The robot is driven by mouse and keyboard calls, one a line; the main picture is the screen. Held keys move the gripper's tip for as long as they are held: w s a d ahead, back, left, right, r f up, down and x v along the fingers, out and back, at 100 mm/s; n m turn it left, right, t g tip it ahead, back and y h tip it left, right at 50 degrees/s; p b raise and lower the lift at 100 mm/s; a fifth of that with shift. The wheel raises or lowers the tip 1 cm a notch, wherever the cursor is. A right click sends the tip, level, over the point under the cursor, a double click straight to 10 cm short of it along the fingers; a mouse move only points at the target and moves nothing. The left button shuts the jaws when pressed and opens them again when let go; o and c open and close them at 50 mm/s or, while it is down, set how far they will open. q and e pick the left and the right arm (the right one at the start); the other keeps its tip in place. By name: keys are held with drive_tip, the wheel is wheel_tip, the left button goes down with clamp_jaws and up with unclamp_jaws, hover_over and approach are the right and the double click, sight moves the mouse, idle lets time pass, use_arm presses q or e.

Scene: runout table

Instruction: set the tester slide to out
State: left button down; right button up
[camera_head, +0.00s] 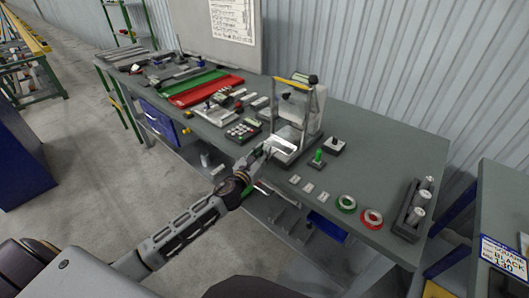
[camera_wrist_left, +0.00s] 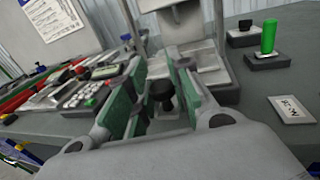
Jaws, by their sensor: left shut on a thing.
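The tester (camera_head: 318,108) is a pale grey machine with an upright metal frame, standing at the middle of the table. Its slide (camera_head: 284,148) is a light plate low at the front of the frame. In the left wrist view a black knob (camera_wrist_left: 161,92) on the slide stands between the green-padded fingers. My left gripper (camera_head: 260,154) is at the tester's front left, shut on this knob; it also shows in the left wrist view (camera_wrist_left: 163,85). The fingers hide part of the slide, and I cannot tell its exact position. My right gripper is not in view.
Left are a keypad (camera_head: 242,131) and a red tray (camera_head: 207,90).

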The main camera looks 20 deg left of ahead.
use_arm(q)
drive_tip(key=shift+f, duration=0.15)
drive_tip(key=c, duration=1.6)
unclamp_jaws()
drive_tip(key=shift+s, duration=0.1)
drive_tip(key=o, duration=0.3)
drive_tip(key=shift+s+a, duration=0.15)
drive_tip(key=shift+s, duration=0.05)
drive_tip(key=shift+o, duration=0.2)
drive_tip(key=shift+w, duration=0.1)
drive_tip(key=s+a, duration=0.1)
drive_tip(key=s, duration=1.1)
drive_tip(key=shift+a, duration=0.15)
drive_tip(key=shift+n, duration=0.3)
